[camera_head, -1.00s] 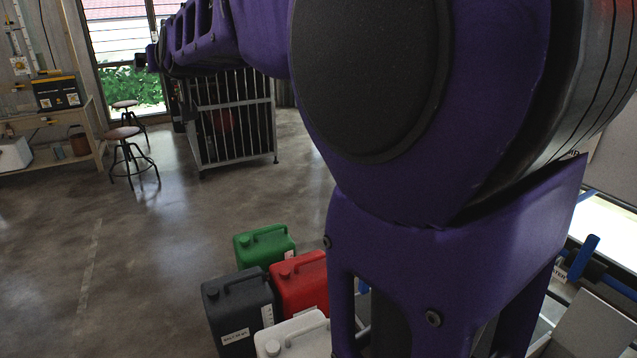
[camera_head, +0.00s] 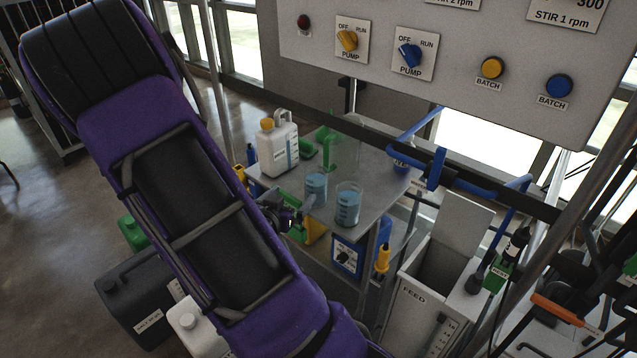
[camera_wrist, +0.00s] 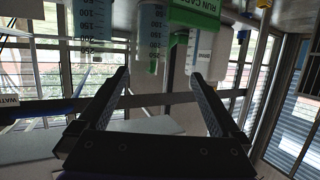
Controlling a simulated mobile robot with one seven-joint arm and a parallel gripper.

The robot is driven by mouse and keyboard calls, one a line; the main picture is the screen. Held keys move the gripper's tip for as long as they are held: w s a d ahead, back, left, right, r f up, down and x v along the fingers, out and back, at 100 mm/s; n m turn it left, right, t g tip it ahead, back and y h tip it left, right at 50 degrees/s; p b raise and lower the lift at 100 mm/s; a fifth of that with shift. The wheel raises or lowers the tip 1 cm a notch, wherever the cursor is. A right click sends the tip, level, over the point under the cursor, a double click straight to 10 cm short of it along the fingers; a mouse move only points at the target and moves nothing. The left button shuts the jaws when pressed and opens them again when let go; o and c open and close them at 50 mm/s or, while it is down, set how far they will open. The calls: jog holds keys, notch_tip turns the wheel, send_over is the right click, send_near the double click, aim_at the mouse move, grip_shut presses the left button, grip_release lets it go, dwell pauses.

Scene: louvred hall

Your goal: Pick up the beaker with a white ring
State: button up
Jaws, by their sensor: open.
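Two clear beakers with blue liquid stand on a grey metal table (camera_head: 375,178): a left beaker (camera_head: 316,186) and a right beaker (camera_head: 348,207). I cannot make out a white ring on either. My gripper (camera_head: 294,217) is at the table's near left edge, close to the left beaker. In the wrist view my gripper (camera_wrist: 160,78) has its fingers spread with nothing between them. Two graduated vessels with blue contents show at the top there, a left one (camera_wrist: 92,20) and a middle one (camera_wrist: 152,25), cut off by the frame; I cannot match them surely to the beakers.
A white jug (camera_head: 278,150) with a yellow cap and a green stand (camera_head: 345,150) are behind the beakers. A control panel (camera_head: 450,60) hangs above. A grey feed bin (camera_head: 425,290) stands right. Canisters (camera_head: 140,295) are on the floor at left.

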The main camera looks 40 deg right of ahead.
send_near(319, 175)
jog(key=x, duration=0.5)
jog(key=shift+w+a, duration=0.1)
jog(key=shift+w, duration=0.1)
jog(key=shift+s+x, duration=0.1)
jog(key=shift+x, duration=1.25)
jog(key=shift+s+x, duration=0.15)
jog(key=shift+x, duration=1.15)
jog(key=c, duration=1.6)
